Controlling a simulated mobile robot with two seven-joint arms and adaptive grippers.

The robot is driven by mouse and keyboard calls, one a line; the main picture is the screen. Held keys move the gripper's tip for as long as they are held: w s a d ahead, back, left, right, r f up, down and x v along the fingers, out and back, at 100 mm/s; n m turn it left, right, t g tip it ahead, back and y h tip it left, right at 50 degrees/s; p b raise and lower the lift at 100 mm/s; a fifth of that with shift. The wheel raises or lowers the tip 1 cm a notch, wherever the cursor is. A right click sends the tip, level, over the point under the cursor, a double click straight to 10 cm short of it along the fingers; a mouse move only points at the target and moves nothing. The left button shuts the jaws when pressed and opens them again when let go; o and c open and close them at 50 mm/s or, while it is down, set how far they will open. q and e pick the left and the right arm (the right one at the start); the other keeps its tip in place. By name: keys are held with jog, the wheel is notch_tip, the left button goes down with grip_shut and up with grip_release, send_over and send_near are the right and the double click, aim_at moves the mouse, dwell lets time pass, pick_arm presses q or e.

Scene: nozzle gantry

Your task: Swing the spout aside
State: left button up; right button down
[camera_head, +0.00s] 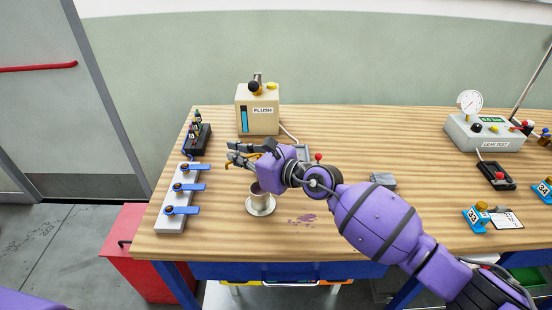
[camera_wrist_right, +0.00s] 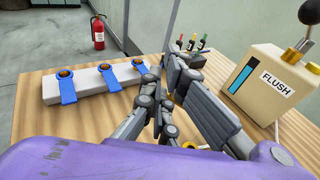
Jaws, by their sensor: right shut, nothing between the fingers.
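My right gripper (camera_head: 233,153) is shut and empty above the table, left of and in front of the cream FLUSH box (camera_head: 257,108). Its fingers also fill the middle of the right wrist view (camera_wrist_right: 172,82). A thin curved yellow piece (camera_head: 245,165) shows just under the fingers, and may be the spout. The hand hides most of it, and I cannot tell whether they touch. Below the hand, a metal cup (camera_head: 259,197) stands on a round metal dish (camera_head: 261,210). My left gripper is not in view.
A pale block (camera_head: 172,218) with several blue levers lies at the left table edge. Small bottles stand in a black rack (camera_head: 196,139) behind it. A purple stain (camera_head: 303,219) and a grey block (camera_head: 383,180) lie right of the cup. A LEAK TEST box (camera_head: 485,134) stands far right.

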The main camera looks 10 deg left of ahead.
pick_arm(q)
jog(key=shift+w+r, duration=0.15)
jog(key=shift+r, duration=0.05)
pick_arm(e)
jog(key=shift+w+a, duration=0.2)
jog(key=shift+a, duration=0.15)
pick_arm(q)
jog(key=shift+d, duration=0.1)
pick_arm(e)
jog(key=shift+w+a, duration=0.5)
jog(key=shift+a, duration=0.1)
dwell(3.4)
pick_arm(q)
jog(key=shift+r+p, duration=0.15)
jog(key=shift+p, duration=0.15)
pick_arm(e)
jog(key=shift+s+d, duration=0.1)
